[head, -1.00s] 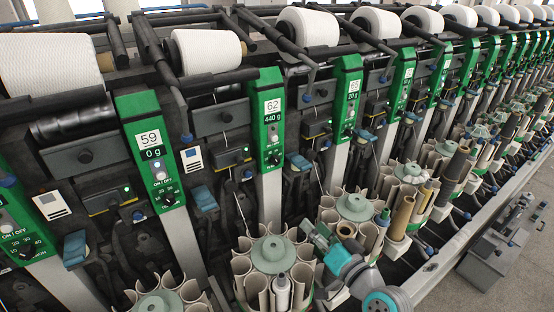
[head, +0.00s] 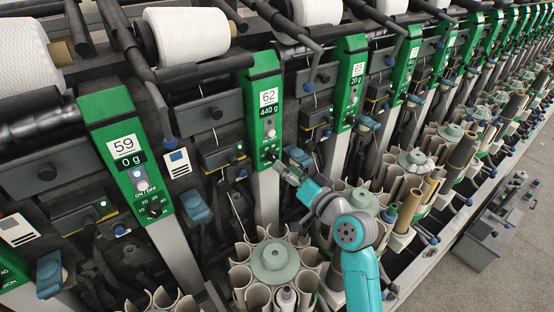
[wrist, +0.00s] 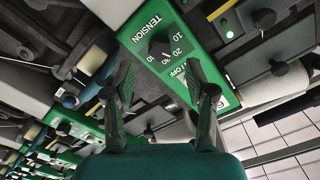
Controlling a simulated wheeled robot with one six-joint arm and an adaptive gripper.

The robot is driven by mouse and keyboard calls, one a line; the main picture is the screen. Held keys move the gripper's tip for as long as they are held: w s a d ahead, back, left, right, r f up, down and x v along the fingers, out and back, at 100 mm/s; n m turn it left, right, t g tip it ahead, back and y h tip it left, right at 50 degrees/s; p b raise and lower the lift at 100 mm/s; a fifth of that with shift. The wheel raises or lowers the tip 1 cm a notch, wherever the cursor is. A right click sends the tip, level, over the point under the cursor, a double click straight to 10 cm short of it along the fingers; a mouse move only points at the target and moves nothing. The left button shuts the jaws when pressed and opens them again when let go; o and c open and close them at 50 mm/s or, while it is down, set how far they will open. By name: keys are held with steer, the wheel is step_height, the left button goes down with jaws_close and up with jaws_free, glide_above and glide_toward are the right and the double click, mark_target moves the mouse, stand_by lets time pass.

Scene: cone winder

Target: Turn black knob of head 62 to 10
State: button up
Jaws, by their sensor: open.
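Head 62 is the green panel (head: 266,105) with a "62" label and a "440 g" display in the head view. My gripper (head: 282,170) is at the lower end of this panel, close to its knob area. In the wrist view the black knob (wrist: 161,47) sits on the green panel under the word TENSION, with the numbers 10, 20 and more beside it. A pale mark shows on the knob's lower right side, towards the higher numbers. My gripper (wrist: 160,68) is open and empty, with a finger on each side below the knob, apart from it.
Head 59's green panel (head: 130,155) stands to the left and head 65's panel (head: 350,85) to the right. A carousel of tubes (head: 273,262) stands below head 62. White yarn cones (head: 187,35) lie above. Grey floor (head: 440,285) is open at the lower right.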

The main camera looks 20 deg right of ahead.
mark_target(275, 158)
steer(key=shift+x, duration=2.5)
jaws_close()
